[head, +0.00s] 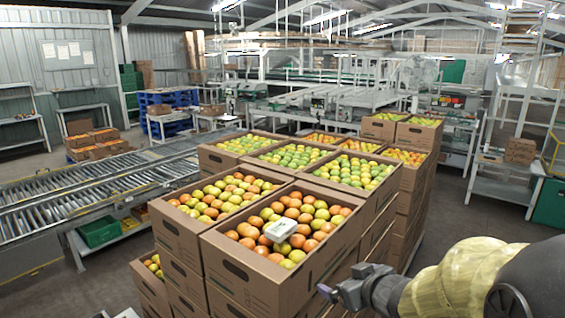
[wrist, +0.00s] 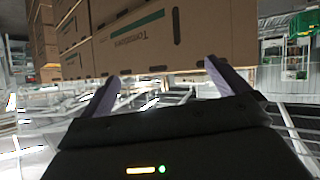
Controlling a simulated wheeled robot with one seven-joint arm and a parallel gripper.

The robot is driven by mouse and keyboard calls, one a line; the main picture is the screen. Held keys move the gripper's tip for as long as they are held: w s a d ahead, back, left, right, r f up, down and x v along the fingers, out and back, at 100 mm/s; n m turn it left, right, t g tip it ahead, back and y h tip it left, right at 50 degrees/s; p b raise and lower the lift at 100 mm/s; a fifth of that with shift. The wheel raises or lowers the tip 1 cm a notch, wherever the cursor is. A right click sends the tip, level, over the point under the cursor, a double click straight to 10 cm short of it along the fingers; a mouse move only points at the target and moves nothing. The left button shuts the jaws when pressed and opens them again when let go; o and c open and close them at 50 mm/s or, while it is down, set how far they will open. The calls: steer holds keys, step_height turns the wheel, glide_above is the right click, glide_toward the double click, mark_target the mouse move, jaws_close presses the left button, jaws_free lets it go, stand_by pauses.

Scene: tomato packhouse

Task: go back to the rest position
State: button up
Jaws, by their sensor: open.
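My gripper (head: 341,290) is at the lower right of the head view, beside the near right side of the stacked tomato boxes. In the wrist view its two fingers (wrist: 162,83) stand apart with nothing between them. A cardboard box wall (wrist: 140,45) with a green stripe and printing fills the top of the wrist view, beyond the fingertips. In the head view the nearest open box (head: 262,277) holds red, orange and green tomatoes. A small pale device (head: 281,228) lies on top of those tomatoes. I cannot tell whether the gripper touches the box.
More tomato boxes (head: 168,221) are stacked behind and to the left. A roller conveyor (head: 90,185) runs along the left, with a green crate (head: 98,232) by it. A white rack (head: 503,185) stands at the right. Grey floor (head: 446,215) is free between stack and rack.

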steer(key=s+f+m+g+h+b, duration=0.3)
steer(key=s+f+m+g, duration=0.2)
steer(key=s+f, duration=1)
steer(key=g, duration=0.3)
steer(key=shift+s+d+f+g+h+b, duration=0.15)
steer(key=shift+s+d+g+h+b, duration=0.15)
steer(key=shift+d+h+b, duration=0.1)
steer(key=shift+w, duration=0.15)
stand_by(1.4)
steer(key=shift+a, duration=0.15)
stand_by(0.4)
steer(key=shift+s, duration=0.25)
steer(key=shift+w, duration=0.1)
